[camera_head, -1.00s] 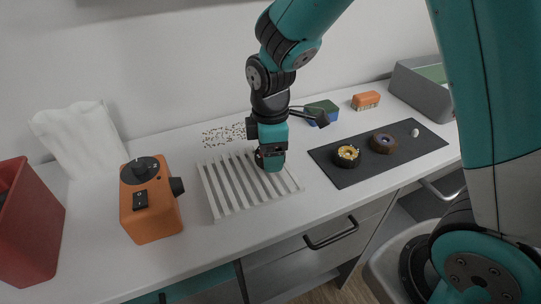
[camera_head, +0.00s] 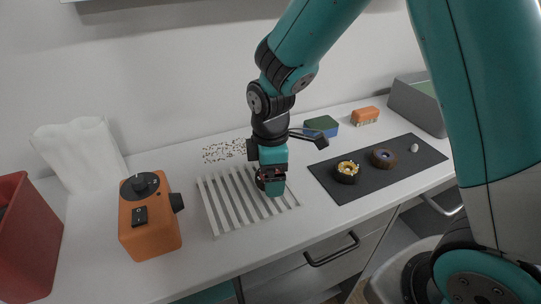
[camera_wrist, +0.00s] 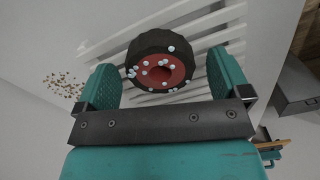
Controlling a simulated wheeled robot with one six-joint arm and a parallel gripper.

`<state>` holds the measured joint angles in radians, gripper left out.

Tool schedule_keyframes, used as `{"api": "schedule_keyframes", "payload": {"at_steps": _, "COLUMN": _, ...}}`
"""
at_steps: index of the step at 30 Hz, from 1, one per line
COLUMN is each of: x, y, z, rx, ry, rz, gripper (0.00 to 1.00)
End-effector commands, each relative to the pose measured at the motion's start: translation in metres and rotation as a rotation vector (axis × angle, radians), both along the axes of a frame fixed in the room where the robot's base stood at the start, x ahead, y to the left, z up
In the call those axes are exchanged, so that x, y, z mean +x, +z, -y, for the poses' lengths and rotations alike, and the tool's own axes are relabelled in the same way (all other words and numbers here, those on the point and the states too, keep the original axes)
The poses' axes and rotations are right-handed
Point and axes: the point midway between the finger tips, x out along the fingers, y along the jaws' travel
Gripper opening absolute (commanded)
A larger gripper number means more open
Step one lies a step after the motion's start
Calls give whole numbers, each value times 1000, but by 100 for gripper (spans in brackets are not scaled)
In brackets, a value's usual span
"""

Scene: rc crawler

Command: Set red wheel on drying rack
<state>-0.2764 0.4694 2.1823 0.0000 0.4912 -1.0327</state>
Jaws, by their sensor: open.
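The red wheel (camera_wrist: 160,66), a red hub in a black tyre dotted with pale droplets, lies on the white slatted drying rack (camera_wrist: 215,40) in the wrist view. My gripper (camera_wrist: 161,72) is open, with one teal finger on each side of the wheel and a gap visible at the left. In the head view my gripper (camera_head: 270,180) is low over the right part of the drying rack (camera_head: 228,215), and the wheel is mostly hidden behind it.
An orange switch box (camera_head: 150,215) and a red bin (camera_head: 28,240) stand left. A dark mat (camera_head: 350,190) at right holds a yellow-hubbed wheel (camera_head: 347,172) and a brown-tyred wheel (camera_head: 383,158). A green-blue sponge (camera_head: 322,126) and an orange brush (camera_head: 365,115) lie behind.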

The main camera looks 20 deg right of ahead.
Motion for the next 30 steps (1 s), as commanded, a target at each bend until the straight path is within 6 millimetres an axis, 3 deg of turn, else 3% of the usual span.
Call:
{"api": "schedule_keyframes", "payload": {"at_steps": 12, "x": 1, "y": 86, "z": 0, "rx": 2, "ry": 0, "rz": 8, "gripper": 95}}
{"api": "schedule_keyframes", "payload": {"at_steps": 20, "x": -2, "y": 117, "z": -1, "rx": 6, "ry": -8, "rz": 5, "gripper": 95}}
{"api": "schedule_keyframes", "payload": {"at_steps": 23, "x": -21, "y": 129, "z": -5, "rx": 45, "ry": -81, "rz": 10, "gripper": 95}}
{"api": "schedule_keyframes", "payload": {"at_steps": 30, "x": -125, "y": 157, "z": -31, "rx": 250, "ry": -460, "rz": -37, "gripper": 95}}
